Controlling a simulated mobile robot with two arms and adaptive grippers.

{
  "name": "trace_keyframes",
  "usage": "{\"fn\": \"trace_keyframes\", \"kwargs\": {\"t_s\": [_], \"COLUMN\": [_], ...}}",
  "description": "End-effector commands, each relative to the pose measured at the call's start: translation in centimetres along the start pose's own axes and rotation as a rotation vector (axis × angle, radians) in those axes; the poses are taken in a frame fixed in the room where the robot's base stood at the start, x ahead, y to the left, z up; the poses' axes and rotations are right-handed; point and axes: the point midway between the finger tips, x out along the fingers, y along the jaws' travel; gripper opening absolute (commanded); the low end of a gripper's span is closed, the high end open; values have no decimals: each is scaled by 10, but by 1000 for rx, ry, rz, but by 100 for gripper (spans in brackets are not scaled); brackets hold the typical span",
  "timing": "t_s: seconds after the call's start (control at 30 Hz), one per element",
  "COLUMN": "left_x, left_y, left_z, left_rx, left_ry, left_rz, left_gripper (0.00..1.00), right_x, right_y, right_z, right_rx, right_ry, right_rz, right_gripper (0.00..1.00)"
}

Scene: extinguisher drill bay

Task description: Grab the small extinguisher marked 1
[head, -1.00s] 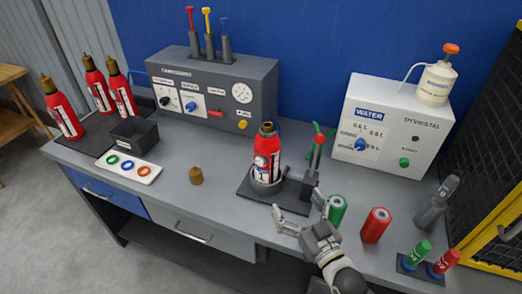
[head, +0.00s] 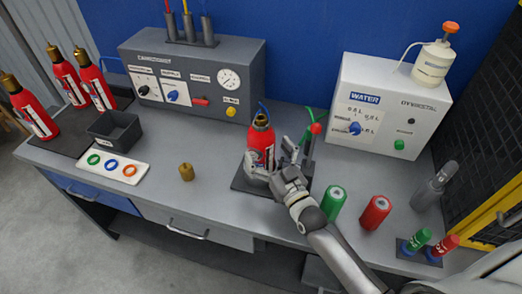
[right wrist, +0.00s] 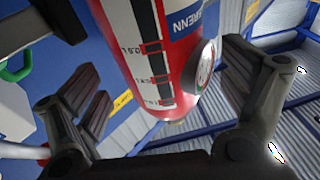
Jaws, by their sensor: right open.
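A small red extinguisher (head: 261,136) with a brass top stands upright in a holder on a dark base plate (head: 241,183) near the middle of the bench. I cannot read a number on it now. My right gripper (head: 272,163) is open at its front, with a finger to either side of its lower body. In the right wrist view the red body (right wrist: 155,50), with its white scale and round gauge, lies between the spread fingers, which look apart from it. Several similar extinguishers (head: 67,77) stand on a dark mat at the left. My left gripper is not in view.
A red-knobbed post (head: 316,128) stands close to the right of my gripper. Green (head: 333,203) and red (head: 375,212) cylinders stand beside my forearm. A brass cap (head: 186,172) lies left on clear bench. A grey control box (head: 190,85) and a white water box (head: 385,110) stand behind.

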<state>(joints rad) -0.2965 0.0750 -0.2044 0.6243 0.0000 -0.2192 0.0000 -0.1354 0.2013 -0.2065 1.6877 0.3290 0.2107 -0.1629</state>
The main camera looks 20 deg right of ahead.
Motion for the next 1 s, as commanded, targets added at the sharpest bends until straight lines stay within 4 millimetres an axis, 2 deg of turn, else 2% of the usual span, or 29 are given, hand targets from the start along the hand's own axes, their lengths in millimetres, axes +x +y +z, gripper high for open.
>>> {"fn": "trace_keyframes", "kwargs": {"t_s": [0.07, 0.17, 0.3, 0.43, 0.57, 0.77, 1.0], "left_x": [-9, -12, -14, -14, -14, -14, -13], "left_y": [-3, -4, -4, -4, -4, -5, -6], "left_z": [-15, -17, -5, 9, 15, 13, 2], "left_rx": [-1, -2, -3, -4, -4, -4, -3], "left_ry": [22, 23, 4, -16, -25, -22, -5], "left_rz": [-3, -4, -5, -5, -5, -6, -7], "left_gripper": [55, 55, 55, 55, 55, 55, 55], "right_x": [12, 24, 33, 34, 34, 34, 33], "right_y": [-2, -2, -2, -2, -2, -2, -2], "right_z": [-4, -2, 0, 0, 0, 0, 1], "right_rx": [0, -1, -1, 0, 0, 0, -1], "right_ry": [1, 2, 1, 1, 1, 1, 0], "right_rz": [0, 0, 0, -1, 0, 0, 0], "right_gripper": [94, 94, 94, 94, 93, 67, 36]}}
